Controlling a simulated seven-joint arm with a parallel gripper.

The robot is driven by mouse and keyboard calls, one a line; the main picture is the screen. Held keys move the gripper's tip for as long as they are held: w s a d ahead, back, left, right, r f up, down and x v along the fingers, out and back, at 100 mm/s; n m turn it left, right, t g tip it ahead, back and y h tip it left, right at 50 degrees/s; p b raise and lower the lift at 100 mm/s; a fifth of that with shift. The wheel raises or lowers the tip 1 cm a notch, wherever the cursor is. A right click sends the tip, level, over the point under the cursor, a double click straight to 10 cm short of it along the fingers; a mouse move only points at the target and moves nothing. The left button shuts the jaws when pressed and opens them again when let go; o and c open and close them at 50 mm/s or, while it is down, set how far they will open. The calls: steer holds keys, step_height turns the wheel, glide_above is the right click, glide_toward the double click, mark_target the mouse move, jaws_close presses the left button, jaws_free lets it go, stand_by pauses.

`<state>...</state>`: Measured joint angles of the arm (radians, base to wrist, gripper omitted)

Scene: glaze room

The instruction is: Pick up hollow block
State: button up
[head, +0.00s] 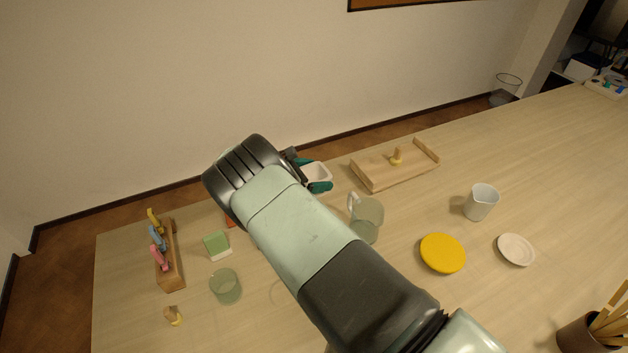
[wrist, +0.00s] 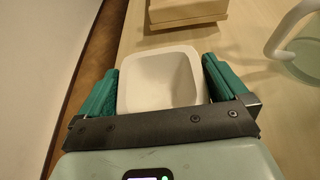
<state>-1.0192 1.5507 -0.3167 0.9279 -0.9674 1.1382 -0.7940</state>
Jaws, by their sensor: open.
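The hollow block (head: 316,171) is white and squarish with a rounded opening. In the wrist view the hollow block (wrist: 160,82) sits between my teal fingers, its opening facing the camera. My gripper (head: 308,172) is open around it near the table's back edge; it also shows in the wrist view (wrist: 160,72). One finger is on each side, the left one close to the block's wall and the right one close too; I cannot tell whether either touches. My gripper's front bar hides the block's near lower edge, and my arm hides part of the table.
A wooden tray (head: 372,177) with a small knobbed piece (head: 396,157) stands just beyond the block. A clear glass jug (head: 366,218) is close on the right. A white cup (head: 480,202), yellow disc (head: 442,254) and green glass (head: 226,288) stand farther off.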

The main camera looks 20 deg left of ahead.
steer(key=c, duration=0.9)
steer(key=shift+c, duration=0.4)
steer(key=shift+r, duration=0.1)
